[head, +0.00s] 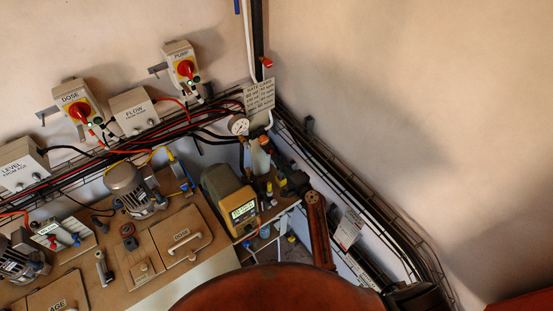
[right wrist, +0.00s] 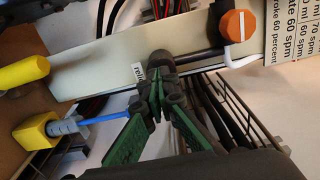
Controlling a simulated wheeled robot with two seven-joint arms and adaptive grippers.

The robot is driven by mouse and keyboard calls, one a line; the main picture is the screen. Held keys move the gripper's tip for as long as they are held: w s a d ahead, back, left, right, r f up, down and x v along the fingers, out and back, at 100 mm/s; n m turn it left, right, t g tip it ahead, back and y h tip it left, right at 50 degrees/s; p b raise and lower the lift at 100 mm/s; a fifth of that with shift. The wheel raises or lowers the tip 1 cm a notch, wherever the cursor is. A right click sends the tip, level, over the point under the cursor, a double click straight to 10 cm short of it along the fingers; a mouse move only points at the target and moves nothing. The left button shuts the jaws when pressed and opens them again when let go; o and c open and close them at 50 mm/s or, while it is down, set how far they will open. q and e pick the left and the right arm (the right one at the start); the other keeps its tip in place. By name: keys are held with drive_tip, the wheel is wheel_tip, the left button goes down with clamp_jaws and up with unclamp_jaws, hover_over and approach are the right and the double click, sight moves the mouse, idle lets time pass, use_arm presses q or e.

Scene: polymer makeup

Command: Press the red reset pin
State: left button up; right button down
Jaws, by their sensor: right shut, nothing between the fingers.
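I cannot pick out the red reset pin for sure in either view. Red parts in the head view are the knob of the DOSE switch (head: 78,112), the knob of the PUMP switch (head: 185,69) and a small red cap (head: 267,63) on the pipe above the sign. My right gripper (head: 284,181) is by the pump and pipework in the head view. In the right wrist view its green fingers (right wrist: 156,112) are shut and empty, in front of a pale panel (right wrist: 100,65) with a partly hidden label. My left gripper is not in view.
In the right wrist view, an orange knob (right wrist: 237,26) is at top right, beside a printed sign (right wrist: 293,45). A yellow fitting (right wrist: 37,131) with a blue tube is at left. In the head view, a wire cable tray (head: 375,220) runs along the wall.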

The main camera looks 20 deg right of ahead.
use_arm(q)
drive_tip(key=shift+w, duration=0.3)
use_arm(e)
drive_tip(key=shift+w, duration=0.1)
use_arm(q)
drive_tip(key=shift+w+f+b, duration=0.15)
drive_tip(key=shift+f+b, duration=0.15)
drive_tip(key=shift+b, duration=0.05)
use_arm(e)
drive_tip(key=shift+x, duration=0.85)
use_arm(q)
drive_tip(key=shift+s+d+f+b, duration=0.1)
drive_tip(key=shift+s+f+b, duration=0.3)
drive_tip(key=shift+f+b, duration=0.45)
use_arm(e)
drive_tip(key=v, duration=1.4)
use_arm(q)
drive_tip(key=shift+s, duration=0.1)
